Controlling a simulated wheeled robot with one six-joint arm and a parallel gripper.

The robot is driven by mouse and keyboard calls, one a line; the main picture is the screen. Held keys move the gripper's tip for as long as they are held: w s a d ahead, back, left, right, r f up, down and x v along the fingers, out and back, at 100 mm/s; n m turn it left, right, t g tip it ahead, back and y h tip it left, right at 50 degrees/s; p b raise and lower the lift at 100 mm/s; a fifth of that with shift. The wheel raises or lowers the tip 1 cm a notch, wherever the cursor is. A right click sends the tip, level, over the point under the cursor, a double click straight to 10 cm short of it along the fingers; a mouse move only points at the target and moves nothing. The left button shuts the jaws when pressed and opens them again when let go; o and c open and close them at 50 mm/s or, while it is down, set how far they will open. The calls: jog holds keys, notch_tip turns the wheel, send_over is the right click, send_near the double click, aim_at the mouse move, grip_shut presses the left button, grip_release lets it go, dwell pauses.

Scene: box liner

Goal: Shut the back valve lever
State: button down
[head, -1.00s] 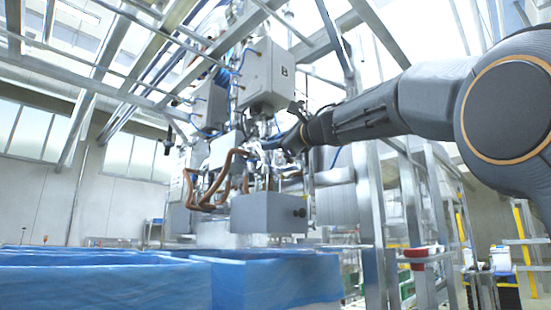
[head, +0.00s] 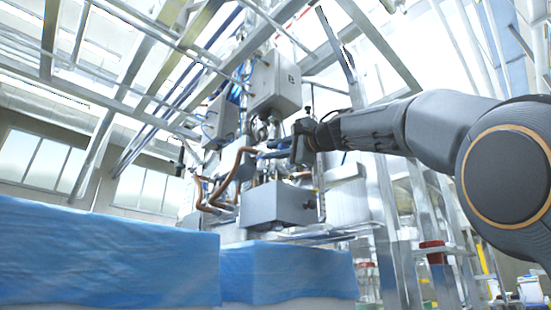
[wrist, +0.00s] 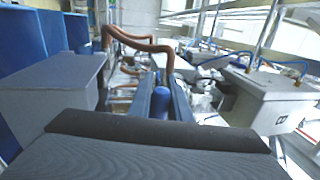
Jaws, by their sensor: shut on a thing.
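My gripper (head: 268,150) is in among the valve machinery, below the grey box marked B (head: 276,84). In the wrist view its two fingers (wrist: 161,98) are shut on a blue rounded handle (wrist: 161,106), which looks like the end of the valve lever. The rest of the lever and its pivot are hidden by the fingers and the wrist. In the head view the handle is too small to make out.
Brown hoses (head: 228,180) curve close to my gripper on the left. A grey box (head: 278,205) hangs just below it. Blue-lined boxes (head: 110,255) fill the lower left. Steel posts (head: 385,215) stand under my arm.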

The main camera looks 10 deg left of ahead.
jog(key=shift+f+n+b, duration=0.35)
jog(key=shift+n+b, duration=0.1)
jog(key=shift+n, duration=0.05)
jog(key=c, duration=1.6)
grip_release()
jog(key=shift+c, duration=0.2)
jog(key=b+v, duration=0.2)
jog(key=v, duration=0.5)
jog(key=shift+s+d, duration=0.2)
jog(key=shift+d, duration=0.1)
